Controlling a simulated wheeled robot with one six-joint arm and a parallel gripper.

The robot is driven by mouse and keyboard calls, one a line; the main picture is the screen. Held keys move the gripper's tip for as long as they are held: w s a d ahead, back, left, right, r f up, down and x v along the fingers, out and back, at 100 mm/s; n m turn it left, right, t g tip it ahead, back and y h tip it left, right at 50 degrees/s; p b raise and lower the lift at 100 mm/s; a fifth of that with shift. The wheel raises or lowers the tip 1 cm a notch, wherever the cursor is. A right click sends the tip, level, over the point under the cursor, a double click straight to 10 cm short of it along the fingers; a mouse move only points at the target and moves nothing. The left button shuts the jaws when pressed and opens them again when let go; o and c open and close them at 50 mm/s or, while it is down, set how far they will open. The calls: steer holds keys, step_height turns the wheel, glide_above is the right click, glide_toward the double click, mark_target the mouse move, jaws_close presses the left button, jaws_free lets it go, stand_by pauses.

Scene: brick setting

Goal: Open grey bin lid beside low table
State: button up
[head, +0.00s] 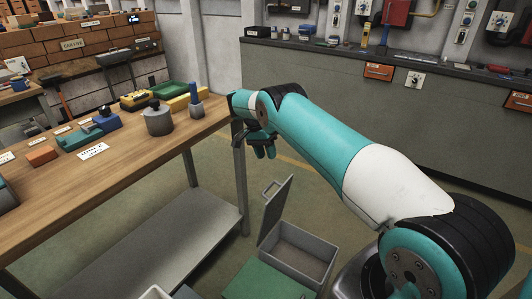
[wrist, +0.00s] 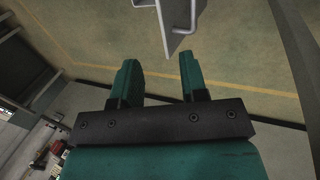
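The grey bin (head: 303,250) stands on the floor beside the wooden table. Its lid (head: 275,212) is raised on the left side of the bin and stands steeply tilted, with the bin's inside showing. A handle (head: 270,188) sits near the lid's top edge. My gripper (head: 264,152) is above the lid, close to the table's right corner, and apart from the lid. In the wrist view my gripper (wrist: 157,80) has its two fingers spread with nothing between them. The lid (wrist: 172,32) and its handle (wrist: 184,18) show beyond the fingertips.
The table (head: 120,180) holds several blocks and a grey cylinder (head: 158,120). A green-topped box (head: 265,283) stands close to the grey bin at the front. A grey counter (head: 350,85) runs along the back. Floor between counter and bin is clear.

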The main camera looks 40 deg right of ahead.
step_height(320, 180, up, 3)
steer(key=shift+p, duration=0.9)
steer(key=shift+c, duration=1.4)
steer(key=d+f, duration=0.1)
steer(key=d+f+b, duration=0.1)
steer(key=shift+s+d+t+h, duration=0.2)
steer(key=shift+d+t+h, duration=0.1)
steer(key=shift+d, duration=0.1)
jaws_close()
step_height(320, 180, down, 16)
steer(key=s+a+t+y+b, duration=0.1)
steer(key=t+y+b, duration=0.1)
steer(key=t, duration=0.3)
steer(key=shift+s+a+y+b, duration=0.15)
steer(key=shift+s+y+b, duration=0.25)
steer(key=shift+b, duration=0.25)
